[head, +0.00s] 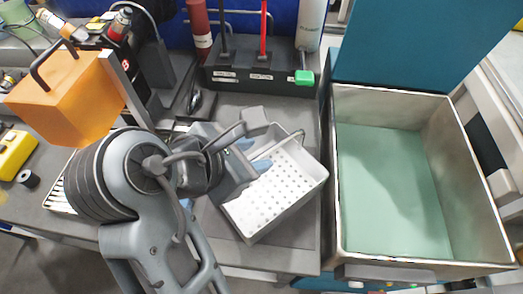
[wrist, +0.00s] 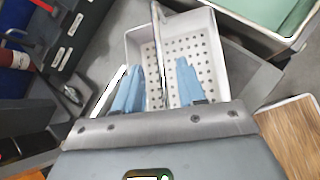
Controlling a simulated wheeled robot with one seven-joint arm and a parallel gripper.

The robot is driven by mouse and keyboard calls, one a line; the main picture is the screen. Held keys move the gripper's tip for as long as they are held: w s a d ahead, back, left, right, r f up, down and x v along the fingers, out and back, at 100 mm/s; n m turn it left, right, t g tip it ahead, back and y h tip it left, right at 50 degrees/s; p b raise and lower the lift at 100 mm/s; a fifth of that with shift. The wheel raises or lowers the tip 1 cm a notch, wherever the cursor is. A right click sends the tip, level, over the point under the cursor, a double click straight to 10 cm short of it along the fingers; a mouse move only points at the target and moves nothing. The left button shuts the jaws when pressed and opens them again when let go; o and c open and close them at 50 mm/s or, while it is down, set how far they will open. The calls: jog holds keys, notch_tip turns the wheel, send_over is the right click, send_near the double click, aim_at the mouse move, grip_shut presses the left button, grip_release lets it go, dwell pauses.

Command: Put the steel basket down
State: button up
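The steel basket (head: 290,205) is a light grey box with a perforated floor and a thin bar handle. It is over the grey bench top, turned at an angle, and looks level; whether its base touches the bench cannot be told. My gripper (head: 253,157) is over the basket's left part, with its blue fingers inside the rim. In the wrist view the basket (wrist: 205,45) lies beyond the fingers. My gripper (wrist: 158,80) has its fingers apart, one each side of the handle bar (wrist: 158,40), with gaps visible. My arm hides the basket's left side.
A deep metal sink-like tub (head: 395,190) with a green floor stands close on the right, under a raised teal lid (head: 420,45). A dark tool rack (head: 260,78) is behind. An orange box (head: 65,95) is at left. Little bench shows free around the basket.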

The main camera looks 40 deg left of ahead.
jog(key=v, duration=0.7)
jog(key=shift+s+r, duration=0.2)
jog(key=shift+s, duration=0.05)
